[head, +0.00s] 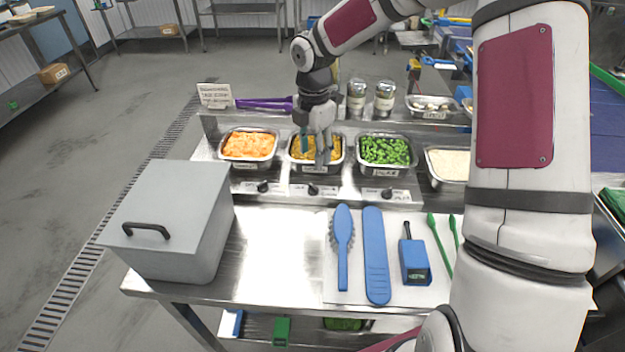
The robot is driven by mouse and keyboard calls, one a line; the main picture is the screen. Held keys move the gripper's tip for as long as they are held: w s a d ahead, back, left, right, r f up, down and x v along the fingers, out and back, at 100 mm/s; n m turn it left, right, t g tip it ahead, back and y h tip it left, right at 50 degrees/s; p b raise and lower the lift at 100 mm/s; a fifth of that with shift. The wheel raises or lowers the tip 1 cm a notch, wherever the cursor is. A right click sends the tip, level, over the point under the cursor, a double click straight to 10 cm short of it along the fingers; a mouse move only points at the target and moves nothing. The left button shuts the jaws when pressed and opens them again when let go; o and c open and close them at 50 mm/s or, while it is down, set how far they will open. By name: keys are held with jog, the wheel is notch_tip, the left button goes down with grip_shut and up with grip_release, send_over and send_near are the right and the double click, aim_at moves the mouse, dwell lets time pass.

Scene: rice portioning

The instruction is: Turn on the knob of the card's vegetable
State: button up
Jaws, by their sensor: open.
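A white card (214,96) with lettering too small to read stands at the back left of the counter. Three metal pans sit in a row: orange vegetable pieces (249,145), yellow pieces (302,147) and green pieces (385,151). On the front panel below are the left knob (263,186), the middle knob (313,189) and the right knob (386,194), each beside a small label I cannot read. My gripper (322,157) is open and points down over the yellow pieces, partly hiding them. It is above and behind the middle knob and looks empty.
A grey lidded box (172,205) stands at the left front. A blue brush (343,230), a long blue tool (375,250) and green utensils (440,240) lie at the front. Two jars (384,98) stand behind. The steel surface (275,250) between box and brush is clear.

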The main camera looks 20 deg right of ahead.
aim_at(313, 186)
notch_tip(313, 186, down, 11)
jog(key=shift+r+p, duration=0.15)
jog(key=shift+p, duration=0.2)
jog(key=shift+c, duration=0.3)
grip_shut()
